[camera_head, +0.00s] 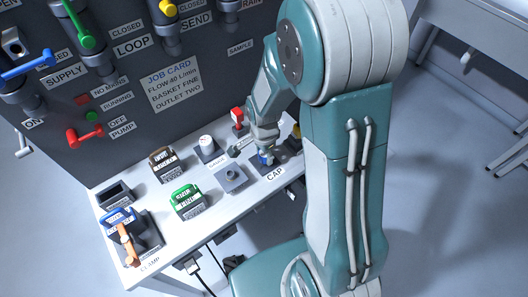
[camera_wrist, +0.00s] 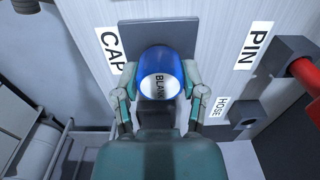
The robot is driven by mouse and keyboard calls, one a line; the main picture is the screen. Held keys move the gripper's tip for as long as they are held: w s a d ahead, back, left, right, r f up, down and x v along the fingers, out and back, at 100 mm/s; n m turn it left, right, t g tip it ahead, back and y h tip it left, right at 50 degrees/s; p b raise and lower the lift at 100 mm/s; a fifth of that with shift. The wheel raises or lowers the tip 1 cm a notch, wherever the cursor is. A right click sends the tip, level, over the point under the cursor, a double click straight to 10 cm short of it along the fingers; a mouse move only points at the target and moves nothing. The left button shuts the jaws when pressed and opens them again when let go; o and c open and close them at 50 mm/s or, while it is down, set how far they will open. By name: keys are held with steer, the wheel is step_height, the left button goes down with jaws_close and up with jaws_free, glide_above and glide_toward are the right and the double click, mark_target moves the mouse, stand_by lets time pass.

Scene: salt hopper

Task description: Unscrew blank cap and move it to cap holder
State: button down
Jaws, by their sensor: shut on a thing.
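The blank cap (camera_wrist: 160,76) is a blue cylinder with a white top lettered "BLANK". In the wrist view it stands in front of a dark square plate beside the "CAP" label. My gripper (camera_wrist: 160,98) is shut on it, with one finger on each side. In the head view my gripper (camera_head: 265,150) is at the right part of the bench, above the "CAP" label, and a little blue of the cap shows below it. Whether the cap is seated or lifted cannot be told.
On the white bench (camera_head: 150,205) stand a grey block with a round socket (camera_head: 231,177), a green basket (camera_head: 187,201), a brown basket (camera_head: 164,162) and an orange clamp lever (camera_head: 127,243). A red pin (camera_wrist: 304,72) sits right of the cap. The valve panel (camera_head: 120,110) rises behind.

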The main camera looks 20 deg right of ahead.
steer(key=shift+f, duration=0.7)
steer(key=shift+c, duration=0.4)
jaws_free()
steer(key=shift+o, duration=0.4)
steer(key=shift+r, duration=3.05)
